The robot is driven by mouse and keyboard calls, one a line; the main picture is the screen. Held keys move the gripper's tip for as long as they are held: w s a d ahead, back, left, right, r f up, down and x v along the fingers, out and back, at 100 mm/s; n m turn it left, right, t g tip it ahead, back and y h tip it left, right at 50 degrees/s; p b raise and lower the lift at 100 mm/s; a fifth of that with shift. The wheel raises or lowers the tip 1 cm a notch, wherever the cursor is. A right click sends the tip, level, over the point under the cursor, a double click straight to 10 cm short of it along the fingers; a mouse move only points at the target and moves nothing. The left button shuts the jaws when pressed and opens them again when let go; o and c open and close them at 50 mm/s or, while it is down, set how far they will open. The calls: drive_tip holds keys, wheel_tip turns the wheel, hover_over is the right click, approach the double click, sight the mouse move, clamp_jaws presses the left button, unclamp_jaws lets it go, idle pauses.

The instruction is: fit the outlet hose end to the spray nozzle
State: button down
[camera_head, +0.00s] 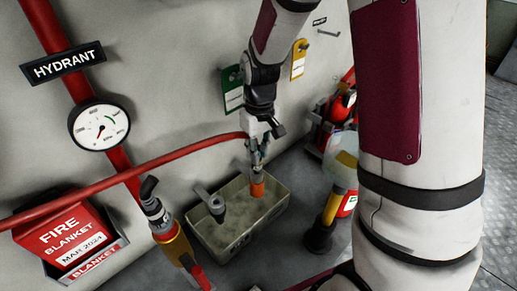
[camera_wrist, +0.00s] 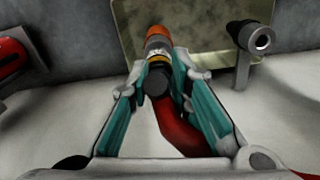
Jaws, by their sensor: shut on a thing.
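The red outlet hose (camera_head: 160,158) runs along the wall from the left to my gripper (camera_head: 257,158). My gripper is shut on the hose end, which has an orange tip (camera_head: 257,187) pointing down over the tray. In the wrist view my fingers (camera_wrist: 160,80) grip its dark collar, with a brass ring and the orange tip (camera_wrist: 158,33) beyond them. A dark, tube-like piece (camera_head: 216,207), seemingly the spray nozzle, sits on a grey bracket left of the hose end. It also shows in the wrist view (camera_wrist: 250,36), on the right, open end visible. The two are apart.
A beige tray (camera_head: 282,203) lies below the hose end. A yellow and red fitting (camera_head: 178,245) stands front left, and a black-based yellow post (camera_head: 325,223) stands right. A fire blanket box (camera_head: 68,238) and gauge (camera_head: 99,125) are on the left.

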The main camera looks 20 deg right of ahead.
drive_tip(key=shift+f, duration=0.65)
drive_tip(key=c, duration=1.4)
unclamp_jaws()
drive_tip(key=shift+r, duration=0.1)
wheel_tip(320, 180, up, 7)
drive_tip(key=shift+r, duration=0.15)
drive_tip(key=shift+s, duration=0.1)
